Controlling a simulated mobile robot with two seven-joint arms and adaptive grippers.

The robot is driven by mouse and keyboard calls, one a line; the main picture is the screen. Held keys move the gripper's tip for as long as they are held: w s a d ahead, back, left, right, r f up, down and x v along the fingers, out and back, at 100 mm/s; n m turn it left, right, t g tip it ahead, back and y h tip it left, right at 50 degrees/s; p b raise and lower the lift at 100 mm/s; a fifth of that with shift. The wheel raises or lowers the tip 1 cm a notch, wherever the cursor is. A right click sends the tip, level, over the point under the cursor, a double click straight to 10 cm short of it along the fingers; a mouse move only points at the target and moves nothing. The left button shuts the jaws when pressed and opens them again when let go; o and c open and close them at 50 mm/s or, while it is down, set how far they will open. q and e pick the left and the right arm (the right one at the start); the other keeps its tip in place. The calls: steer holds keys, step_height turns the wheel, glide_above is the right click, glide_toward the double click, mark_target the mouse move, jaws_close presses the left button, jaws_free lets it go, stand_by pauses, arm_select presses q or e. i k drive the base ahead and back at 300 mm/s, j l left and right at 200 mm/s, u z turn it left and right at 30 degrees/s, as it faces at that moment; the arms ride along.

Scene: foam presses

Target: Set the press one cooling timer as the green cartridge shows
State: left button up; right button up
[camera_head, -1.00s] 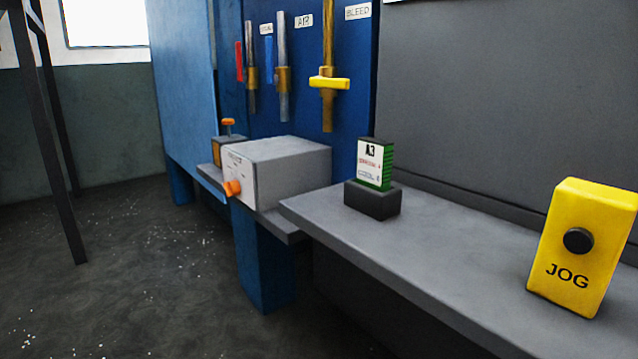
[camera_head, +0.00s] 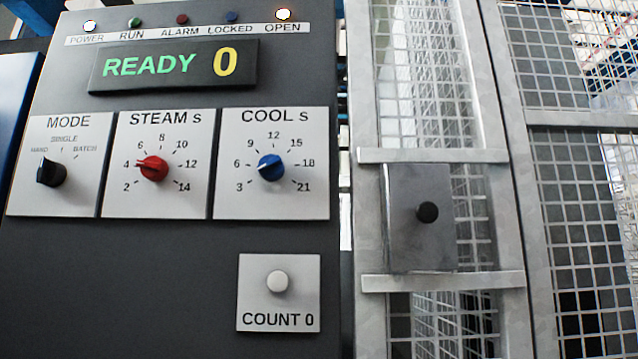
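The cooling dial is a blue knob (camera_head: 271,168) on a white plate (camera_head: 314,205) marked COOL s, with a scale from 3 to 21. Its pale pointer mark faces left, at about the 6. The display (camera_head: 174,66) above reads READY 0. The green cartridge is not in view now. In the earlier view it stands upright in a dark holder, its white label showing A3 and smaller text too small to read. Neither of my grippers is in view.
A red STEAM s knob (camera_head: 153,169) points to about 4, left of the cooling dial. A black MODE knob (camera_head: 51,173) is farther left, and a white COUNT 0 button (camera_head: 278,281) is below. A mesh guard (camera_head: 585,190) with a latch plate (camera_head: 405,240) stands right. The OPEN lamp (camera_head: 283,14) is lit.

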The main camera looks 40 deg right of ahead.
mark_target(270, 166)
steer(key=l+z, duration=0.15)
steer(key=z, duration=0.65)
steer(key=k+l, duration=0.05)
